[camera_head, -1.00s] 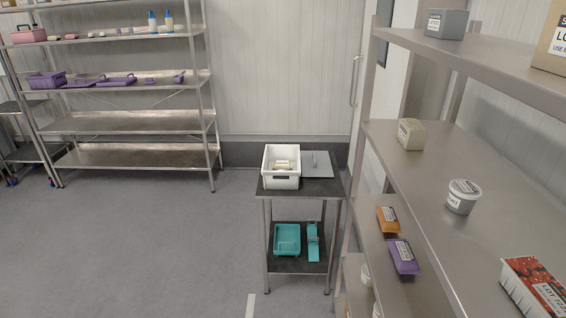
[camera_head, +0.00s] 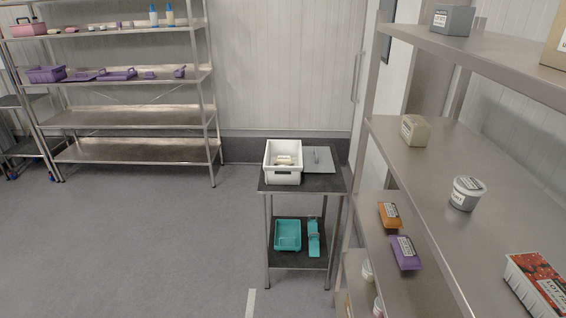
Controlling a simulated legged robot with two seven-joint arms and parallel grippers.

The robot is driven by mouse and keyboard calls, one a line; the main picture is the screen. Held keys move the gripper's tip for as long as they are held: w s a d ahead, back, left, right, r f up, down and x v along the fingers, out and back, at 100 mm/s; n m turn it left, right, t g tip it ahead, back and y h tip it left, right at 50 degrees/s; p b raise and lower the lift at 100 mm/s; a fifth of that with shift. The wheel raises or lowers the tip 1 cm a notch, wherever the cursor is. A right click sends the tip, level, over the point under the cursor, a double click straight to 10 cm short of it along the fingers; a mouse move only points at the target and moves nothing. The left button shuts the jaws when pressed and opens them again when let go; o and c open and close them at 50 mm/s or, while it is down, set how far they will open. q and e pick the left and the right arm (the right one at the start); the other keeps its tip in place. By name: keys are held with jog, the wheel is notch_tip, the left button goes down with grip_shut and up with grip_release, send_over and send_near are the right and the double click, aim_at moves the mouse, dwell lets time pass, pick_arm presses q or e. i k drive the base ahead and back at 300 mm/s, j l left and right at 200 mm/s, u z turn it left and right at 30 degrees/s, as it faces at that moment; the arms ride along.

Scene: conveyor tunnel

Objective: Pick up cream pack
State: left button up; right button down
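A cream-coloured pack (camera_head: 415,131) with a printed label sits on the middle level of the metal shelf unit (camera_head: 432,192) at the right. It stands near the shelf's left edge, behind a round white-and-grey tub (camera_head: 466,193). Nothing touches the pack. Neither of my grippers is in view.
Orange (camera_head: 389,216) and purple packs (camera_head: 405,254) sit on a lower shelf level. A red-topped box (camera_head: 535,283) is at the near right. A small table (camera_head: 306,185) holds a white bin (camera_head: 283,177). The grey floor (camera_head: 140,240) at left is clear.

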aim_at(288, 160)
jog(key=i, duration=1)
jog(key=i+u, duration=0.15)
jog(key=i, duration=0.3)
jog(key=i+l+u, duration=0.15)
jog(key=i, duration=0.35)
jog(key=i+l+u, duration=0.15)
jog(key=i, duration=0.3)
jog(key=i+l+u, duration=0.15)
jog(key=i, duration=0.3)
jog(key=i+l+u, duration=0.2)
jog(key=k+j, duration=0.05)
jog(key=j, duration=0.05)
